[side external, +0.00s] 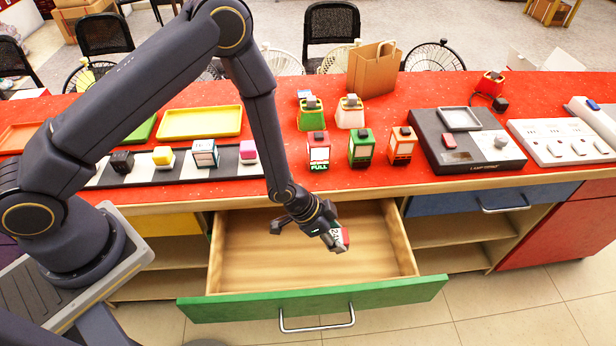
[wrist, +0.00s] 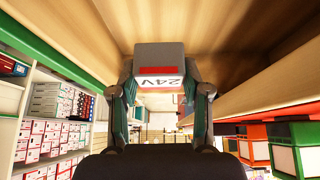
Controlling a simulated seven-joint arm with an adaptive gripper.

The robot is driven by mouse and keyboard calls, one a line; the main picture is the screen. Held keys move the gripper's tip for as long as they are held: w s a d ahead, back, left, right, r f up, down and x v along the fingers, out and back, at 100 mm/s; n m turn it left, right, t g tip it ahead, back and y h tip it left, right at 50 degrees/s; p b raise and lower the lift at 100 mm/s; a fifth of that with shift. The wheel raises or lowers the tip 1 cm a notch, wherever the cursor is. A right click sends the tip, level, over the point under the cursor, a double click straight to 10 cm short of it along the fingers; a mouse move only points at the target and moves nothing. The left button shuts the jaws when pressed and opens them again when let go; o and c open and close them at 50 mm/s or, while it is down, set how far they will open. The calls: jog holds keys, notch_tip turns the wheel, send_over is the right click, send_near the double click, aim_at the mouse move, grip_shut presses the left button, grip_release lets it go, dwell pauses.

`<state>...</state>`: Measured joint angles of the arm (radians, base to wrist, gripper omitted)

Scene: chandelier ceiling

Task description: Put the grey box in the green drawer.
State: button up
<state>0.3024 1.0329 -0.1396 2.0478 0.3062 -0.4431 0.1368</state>
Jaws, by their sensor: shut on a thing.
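The green drawer (side external: 375,299) is pulled open below the red counter, and its wooden inside looks empty. My gripper (side external: 334,236) is over the right half of the drawer opening. It is shut on the grey box (wrist: 160,58), which has a red stripe and a white "24V" label and sits between both fingers in the wrist view. In the side view the box (side external: 342,239) is small and partly hidden by the fingers. I cannot tell its exact height above the drawer floor.
The red counter (side external: 460,100) behind the drawer holds several small labelled boxes, a paper bag (side external: 370,68), a dark charger unit (side external: 466,140) and a white power strip (side external: 562,142). A blue drawer (side external: 455,199) to the right is closed. The drawer floor (side external: 300,255) is clear.

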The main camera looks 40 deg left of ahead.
jog(key=w+f, duration=0.1)
jog(key=f, duration=0.1)
jog(key=w+d+f, duration=0.1)
jog(key=w+f, duration=0.1)
jog(key=w+d+f, duration=0.1)
jog(key=w+f, duration=0.1)
jog(key=shift+d, duration=0.15)
jog(key=shift+w+d+f, duration=0.1)
jog(key=shift+w+f, duration=0.05)
jog(key=shift+f, duration=0.75)
jog(key=shift+w+f, duration=0.1)
jog(key=shift+f, duration=0.75)
jog(key=shift+f, duration=0.15)
jog(key=o, duration=1.1)
jog(key=shift+o, duration=0.2)
